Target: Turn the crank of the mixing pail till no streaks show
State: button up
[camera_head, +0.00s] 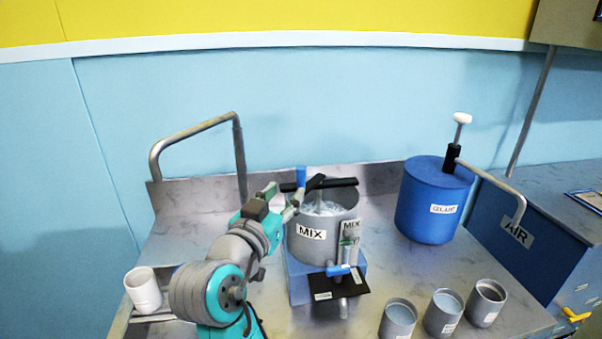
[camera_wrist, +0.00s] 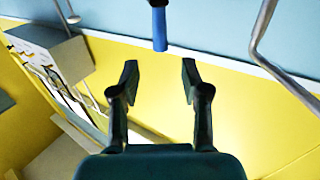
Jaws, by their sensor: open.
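The mixing pail (camera_head: 307,246), grey and labelled MIX, stands on a blue base on the bench. Dark bars cross its top, and a blue upright crank handle (camera_head: 301,177) rises at the left end. Pale, streaky contents (camera_head: 322,208) show inside, partly hidden by the bars. My gripper (camera_head: 284,195) is at the upper left of the pail, close to the handle. In the wrist view my gripper (camera_wrist: 160,75) is open with nothing between its fingers. The blue handle (camera_wrist: 160,29) shows there just beyond the fingertips, lined up with the gap.
A blue GLUE pot (camera_head: 429,212) with a pump stands at the right. Several grey cups (camera_head: 442,314) line the front right. A valve with a blue lever (camera_head: 338,270) juts from the pail's front. A white cup (camera_head: 143,290) sits left, and a bent metal pipe (camera_head: 196,132) rises behind.

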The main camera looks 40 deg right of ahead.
aim_at(299, 175)
jog(key=x, duration=0.9)
jog(key=shift+w+d, duration=0.2)
jog(key=shift+d, duration=0.1)
jog(key=shift+f, duration=0.1)
grip_shut()
